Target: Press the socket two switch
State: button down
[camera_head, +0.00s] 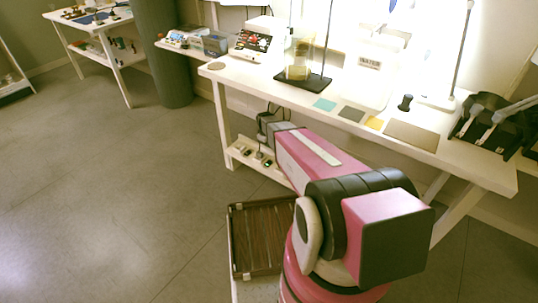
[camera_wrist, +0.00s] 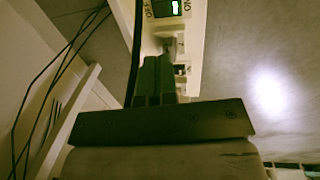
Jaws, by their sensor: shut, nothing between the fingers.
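A white power strip (camera_head: 253,161) lies low under the front left of the long table. It also shows in the wrist view (camera_wrist: 194,50), running up the picture. A green lit switch (camera_wrist: 167,8) with OFF and ON marks is at the top edge there. Below it, a grey part (camera_wrist: 173,46) and a small dark part (camera_wrist: 181,70) sit on the strip. I cannot tell which is the socket two switch. My gripper (camera_wrist: 157,60) is shut and empty, its tips over or against the strip's left side; contact is unclear. Its fingers hide part of the strip.
The white table (camera_head: 410,134) stands above the strip, with a glass case (camera_head: 300,55), coloured squares and a dark rack (camera_head: 490,128) on it. Black cables (camera_wrist: 62,80) run left of the strip in the wrist view. A brown slatted tray (camera_head: 262,238) is near my base. The left floor is clear.

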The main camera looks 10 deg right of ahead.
aim_at(270, 162)
jog(key=f, duration=0.4)
jog(key=w+d+f, duration=0.1)
jog(key=f, duration=0.8)
jog(key=shift+w+d+f, duration=0.15)
jog(key=shift+w+f, duration=0.05)
jog(key=shift+f, duration=0.05)
jog(key=shift+w+d+f+g+y, duration=0.15)
jog(key=shift+w+f+g+y, duration=0.1)
jog(key=shift+f+g+y, duration=0.15)
jog(key=shift+s+f, duration=0.1)
jog(key=shift+s, duration=0.05)
